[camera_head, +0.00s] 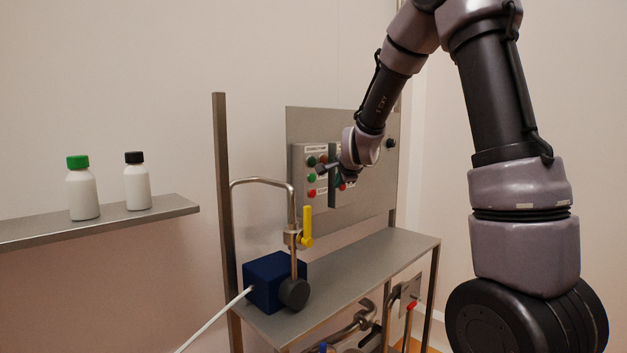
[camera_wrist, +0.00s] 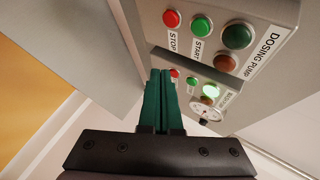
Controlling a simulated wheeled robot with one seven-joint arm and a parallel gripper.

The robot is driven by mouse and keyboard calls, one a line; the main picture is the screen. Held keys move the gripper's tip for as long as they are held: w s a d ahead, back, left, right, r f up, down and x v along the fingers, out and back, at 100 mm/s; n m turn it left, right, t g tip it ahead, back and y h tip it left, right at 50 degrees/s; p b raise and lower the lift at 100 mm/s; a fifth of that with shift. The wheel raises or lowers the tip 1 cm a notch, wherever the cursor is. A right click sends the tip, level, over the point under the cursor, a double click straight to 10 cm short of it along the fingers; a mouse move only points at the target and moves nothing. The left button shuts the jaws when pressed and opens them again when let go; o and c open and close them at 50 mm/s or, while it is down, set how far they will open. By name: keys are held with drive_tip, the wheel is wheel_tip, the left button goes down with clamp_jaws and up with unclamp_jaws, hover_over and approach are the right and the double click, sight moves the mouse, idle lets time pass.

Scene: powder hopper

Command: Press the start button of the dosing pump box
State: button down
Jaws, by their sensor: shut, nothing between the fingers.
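The grey dosing pump box (camera_wrist: 268,14) is at the top right of the wrist view, its label turned sideways. Its green start button (camera_wrist: 201,27) lies between the red stop button (camera_wrist: 171,18) and a dark green lamp (camera_wrist: 237,36); a dull red-brown lamp (camera_wrist: 225,63) is beside that. In the head view the left panel box (camera_head: 299,170) carries a green button (camera_head: 312,178) above a red one. My gripper (camera_wrist: 160,72) has its green fingers shut and empty. Its tips appear below and left of the start button in the wrist view, apart from it. In the head view my gripper (camera_head: 324,168) is close to the box's right side.
A steel bench (camera_head: 375,252) below carries a dark blue block (camera_head: 268,280) and a pipe with a yellow handle (camera_head: 307,226). Two bottles stand on the left shelf (camera_head: 165,208).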

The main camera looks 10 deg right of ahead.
drive_tip(key=w+a, duration=0.4)
drive_tip(key=w, duration=0.2)
drive_tip(key=shift+a, duration=0.25)
drive_tip(key=shift+w, duration=0.1)
idle(1.8)
drive_tip(key=shift+w+a, duration=0.25)
drive_tip(key=shift+w, duration=0.05)
drive_tip(key=shift+w+a, duration=0.25)
drive_tip(key=shift+w, duration=0.05)
idle(0.7)
drive_tip(key=shift+s+d, duration=0.5)
drive_tip(key=shift+s, duration=0.15)
drive_tip(key=shift+s, duration=0.1)
drive_tip(key=s+d, duration=0.1)
drive_tip(key=s, duration=0.1)
drive_tip(key=s+d, duration=0.2)
idle(0.5)
